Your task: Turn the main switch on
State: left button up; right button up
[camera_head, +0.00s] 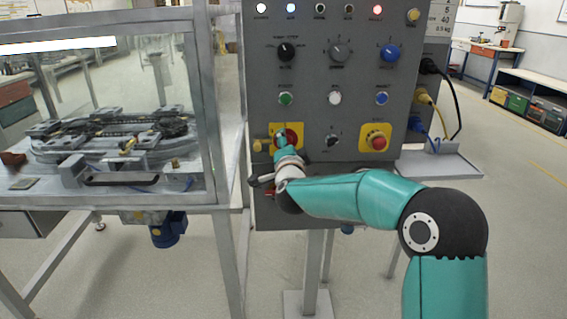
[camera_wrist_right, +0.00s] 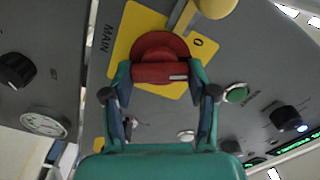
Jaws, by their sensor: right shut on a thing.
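The main switch (camera_head: 292,135) is a red rotary knob on a yellow plate at the lower left of the grey control panel. In the right wrist view the red switch knob (camera_wrist_right: 158,48) has a handle bar lying across the picture, with a pale mark near its right end. In the head view my right gripper (camera_head: 283,143) partly covers the switch. My left gripper is not in view.
A yellow rod with a round end (camera_wrist_right: 215,6) sticks out close to the switch. A red emergency button (camera_head: 376,140) sits right of a small black selector (camera_head: 332,141). A glazed enclosure (camera_head: 110,110) with a track stands left. Plugs and cables (camera_head: 428,98) hang at the panel's right side.

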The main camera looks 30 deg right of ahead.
jog(key=shift+m+b, duration=2.7)
jog(key=shift+b, duration=0.1)
jog(key=o, duration=1.2)
jog(key=shift+w+d+f, duration=0.1)
jog(key=shift+c, duration=0.2)
